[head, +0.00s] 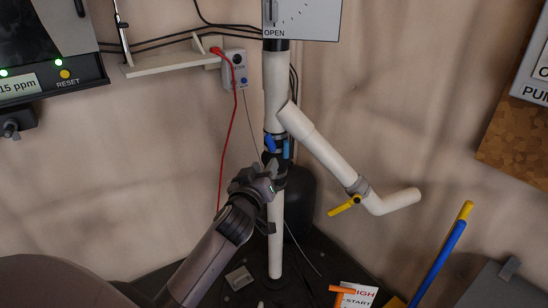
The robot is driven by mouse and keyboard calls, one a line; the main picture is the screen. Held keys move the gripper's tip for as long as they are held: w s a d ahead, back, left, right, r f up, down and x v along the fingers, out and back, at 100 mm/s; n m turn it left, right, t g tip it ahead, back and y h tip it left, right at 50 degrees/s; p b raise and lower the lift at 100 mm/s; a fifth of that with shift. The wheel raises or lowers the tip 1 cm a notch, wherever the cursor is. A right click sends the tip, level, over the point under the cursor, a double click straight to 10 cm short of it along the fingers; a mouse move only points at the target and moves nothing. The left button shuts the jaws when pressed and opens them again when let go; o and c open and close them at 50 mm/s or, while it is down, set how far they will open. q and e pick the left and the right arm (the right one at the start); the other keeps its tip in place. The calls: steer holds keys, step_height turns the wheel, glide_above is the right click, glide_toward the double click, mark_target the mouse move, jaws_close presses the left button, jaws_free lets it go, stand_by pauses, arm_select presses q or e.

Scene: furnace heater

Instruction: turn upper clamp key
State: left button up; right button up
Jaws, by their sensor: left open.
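A white vertical pipe (276,90) runs down to the floor, with a dark coupling around its middle. A blue key (270,143) sits on the front of that coupling, and a second blue piece (287,149) is just right of it. A yellow key (345,206) hangs on a grey clamp (358,187) on the angled branch pipe. My left gripper (266,168) is open, just below the blue key and in front of the pipe. I cannot tell whether its fingertips touch anything. My right gripper is not in view.
The white branch pipe (325,150) slopes down to the right. A grey box with a red cable (235,70) is on the wall beside a shelf (165,57). A dark tank (302,195) stands behind the pipe. A blue and yellow pole (443,255) leans at lower right.

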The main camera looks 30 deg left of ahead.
mark_target(270, 145)
arm_select(q)
steer(key=shift+n+y, duration=0.4)
steer(key=shift+a+r+b+x, duration=0.1)
steer(key=shift+r+x, duration=0.15)
steer(key=shift+x, duration=1.15)
steer(key=shift+a+r+b+x, duration=0.15)
steer(key=shift+r+x, duration=0.1)
steer(key=shift+x, duration=1.2)
steer(key=shift+r+b+x, duration=0.1)
steer(key=shift+r+x, duration=0.15)
steer(key=shift+x, duration=1.15)
steer(key=shift+s, duration=0.1)
jaws_close()
